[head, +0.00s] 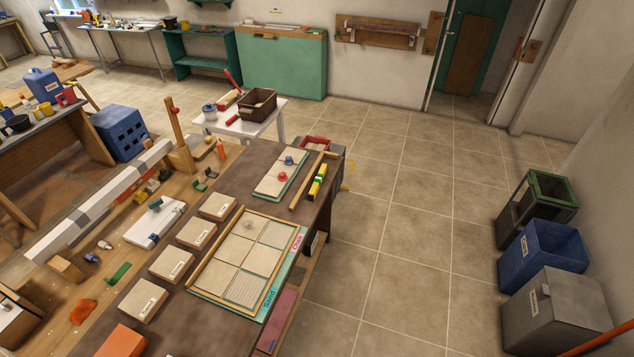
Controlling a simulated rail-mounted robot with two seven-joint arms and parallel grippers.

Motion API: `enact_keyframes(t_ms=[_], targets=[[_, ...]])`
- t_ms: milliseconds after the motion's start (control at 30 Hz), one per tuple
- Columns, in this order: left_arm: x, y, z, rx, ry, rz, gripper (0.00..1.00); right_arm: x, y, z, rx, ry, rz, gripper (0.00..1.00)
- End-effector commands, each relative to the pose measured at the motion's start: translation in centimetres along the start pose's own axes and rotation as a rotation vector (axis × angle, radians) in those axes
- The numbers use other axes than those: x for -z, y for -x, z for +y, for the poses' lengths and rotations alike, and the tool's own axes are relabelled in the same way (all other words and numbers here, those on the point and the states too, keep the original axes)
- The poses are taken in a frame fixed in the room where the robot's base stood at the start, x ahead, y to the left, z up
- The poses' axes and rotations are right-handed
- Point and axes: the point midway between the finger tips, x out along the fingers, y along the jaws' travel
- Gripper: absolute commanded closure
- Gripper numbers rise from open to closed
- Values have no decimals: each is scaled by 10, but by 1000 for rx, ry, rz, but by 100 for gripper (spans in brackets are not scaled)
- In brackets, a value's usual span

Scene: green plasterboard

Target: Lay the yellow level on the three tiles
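I cannot tell which three tiles the task means. A smaller tile panel (277,187) with a red and a blue knob lies left of the level. The level is apart from the framed tiles. Neither of my grippers is in view.
Several labelled beige blocks (197,233) stand in a row left of the framed board. A white side table (240,126) holds a brown crate (257,104). Bins (541,257) stand at the right wall. The tiled floor (420,220) right of the bench is clear.

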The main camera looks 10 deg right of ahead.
Motion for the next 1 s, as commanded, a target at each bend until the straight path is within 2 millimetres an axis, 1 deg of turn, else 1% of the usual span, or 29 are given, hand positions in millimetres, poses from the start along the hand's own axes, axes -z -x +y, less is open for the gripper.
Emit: enact_keyframes(t_ms=[300, 367, 500, 533, 1000], targets=[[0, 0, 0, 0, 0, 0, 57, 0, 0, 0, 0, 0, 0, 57], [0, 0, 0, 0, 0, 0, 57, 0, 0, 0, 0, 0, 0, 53], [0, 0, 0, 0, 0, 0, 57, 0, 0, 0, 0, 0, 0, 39], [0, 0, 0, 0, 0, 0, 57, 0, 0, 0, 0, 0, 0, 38], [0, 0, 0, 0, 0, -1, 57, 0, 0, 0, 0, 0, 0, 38]])
